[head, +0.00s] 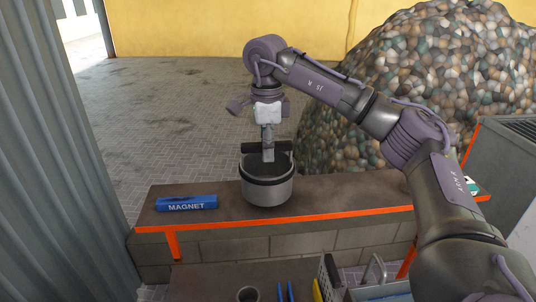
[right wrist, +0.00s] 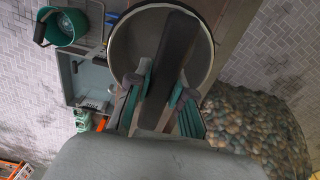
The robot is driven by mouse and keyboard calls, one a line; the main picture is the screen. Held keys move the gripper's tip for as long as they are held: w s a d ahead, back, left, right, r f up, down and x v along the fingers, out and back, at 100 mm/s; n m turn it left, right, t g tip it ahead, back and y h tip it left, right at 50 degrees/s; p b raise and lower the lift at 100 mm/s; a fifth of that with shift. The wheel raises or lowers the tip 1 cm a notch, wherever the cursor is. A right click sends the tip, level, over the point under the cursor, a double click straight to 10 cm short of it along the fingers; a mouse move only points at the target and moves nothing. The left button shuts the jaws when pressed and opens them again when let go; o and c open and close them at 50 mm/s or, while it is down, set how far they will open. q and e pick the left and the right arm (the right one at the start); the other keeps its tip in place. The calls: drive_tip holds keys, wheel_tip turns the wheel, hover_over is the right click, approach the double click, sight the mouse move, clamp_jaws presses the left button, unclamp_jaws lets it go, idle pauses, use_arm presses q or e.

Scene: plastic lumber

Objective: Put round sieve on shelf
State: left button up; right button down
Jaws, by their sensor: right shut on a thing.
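The round sieve (head: 267,192) is a grey cylinder with a black band at its rim and a dark bar handle across the top. It is upright, over the middle-left of the brown shelf (head: 345,197) with its orange front edge. I cannot tell whether its base touches the shelf. My right gripper (head: 267,155) points down from above and is shut on the sieve's handle. In the right wrist view the fingers (right wrist: 160,95) clasp the dark handle, with the round rim of the sieve (right wrist: 117,45) behind it. My left gripper is not in view.
A blue box marked MAGNET (head: 187,203) lies on the shelf left of the sieve. The shelf right of the sieve looks clear. A stone heap (head: 440,75) stands behind, a corrugated wall (head: 60,150) at left. A green bucket (right wrist: 66,27) shows in the wrist view.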

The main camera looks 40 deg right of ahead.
drive_tip(key=shift+s+f+p, duration=0.15)
drive_tip(key=shift+f+p, duration=0.3)
drive_tip(key=shift+f, duration=1)
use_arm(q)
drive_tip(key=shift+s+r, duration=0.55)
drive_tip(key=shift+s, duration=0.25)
use_arm(e)
drive_tip(key=c, duration=1)
unclamp_jaws()
drive_tip(key=shift+c, duration=0.2)
drive_tip(key=shift+r, duration=0.5)
wheel_tip(320, 180, up, 5)
drive_tip(key=shift+b, duration=1.05)
use_arm(q)
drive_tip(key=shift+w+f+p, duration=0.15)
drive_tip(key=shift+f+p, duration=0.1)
drive_tip(key=shift+p, duration=0.4)
use_arm(e)
wheel_tip(320, 180, up, 6)
drive_tip(key=shift+r, duration=0.25)
